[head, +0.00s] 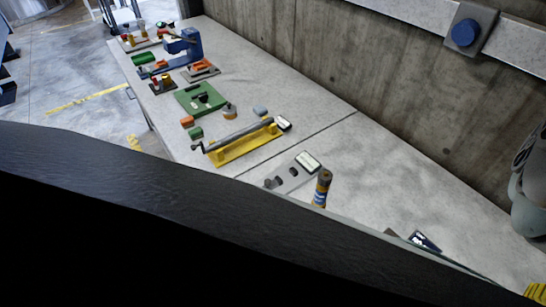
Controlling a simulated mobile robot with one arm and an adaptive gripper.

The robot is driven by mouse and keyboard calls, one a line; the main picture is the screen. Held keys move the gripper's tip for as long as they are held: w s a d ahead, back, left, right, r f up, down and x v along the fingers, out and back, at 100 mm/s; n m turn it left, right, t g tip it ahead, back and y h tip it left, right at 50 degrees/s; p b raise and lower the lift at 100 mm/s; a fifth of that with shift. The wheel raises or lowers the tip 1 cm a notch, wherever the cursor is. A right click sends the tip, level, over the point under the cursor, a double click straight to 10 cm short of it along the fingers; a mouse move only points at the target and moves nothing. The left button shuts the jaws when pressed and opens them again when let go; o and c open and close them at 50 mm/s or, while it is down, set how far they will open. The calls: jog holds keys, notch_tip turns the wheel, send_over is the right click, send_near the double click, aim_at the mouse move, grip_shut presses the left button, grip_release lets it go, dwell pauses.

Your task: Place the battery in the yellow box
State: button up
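An upright cylinder with a brown top and blue and yellow bands (321,188) stands on the near part of the bench; it looks like the battery, and its lower end is partly hidden by the black foreground shape. A ribbed yellow piece (536,293) shows at the bottom right corner, cut by the picture edge; I cannot tell whether it is the yellow box. My gripper is not recognisable in the head view.
The grey bench (340,130) runs along a concrete wall (400,100). A yellow stand (247,147) bears a dark rod. A green tray (201,98), a blue vise-like tool (186,46) and small blocks lie farther back. A pale rounded object (528,205) is at right.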

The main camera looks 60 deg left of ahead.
jog(key=f+b, duration=0.1)
jog(key=f, duration=0.1)
jog(key=a+f+b, duration=0.1)
jog(key=f+b, duration=0.2)
jog(key=shift+w+a+f, duration=0.2)
jog(key=shift+w+f, duration=0.05)
jog(key=shift+f, duration=0.05)
jog(key=shift+w+f+b, duration=0.25)
jog(key=shift+f+b, duration=0.65)
jog(key=shift+f, duration=0.3)
jog(key=shift+w+f+b, duration=0.2)
jog(key=shift+f+b, duration=0.7)
jog(key=shift+f, duration=0.3)
jog(key=shift+f, duration=0.1)
jog(key=shift+w+f+b, duration=0.15)
jog(key=shift+f+b, duration=0.45)
jog(key=shift+b, duration=0.05)
jog(key=shift+w+a+f+p, duration=0.1)
jog(key=shift+f+p, duration=0.1)
jog(key=shift+f, duration=0.4)
jog(key=shift+w+f+p, duration=0.15)
jog(key=shift+f+p, duration=0.05)
jog(key=shift+f, duration=0.45)
jog(key=shift+w+a+f+p, duration=0.1)
jog(key=shift+f+p, duration=0.1)
jog(key=shift+f, duration=0.4)
jog(key=shift+w+r, duration=0.1)
jog(key=c, duration=1.4)
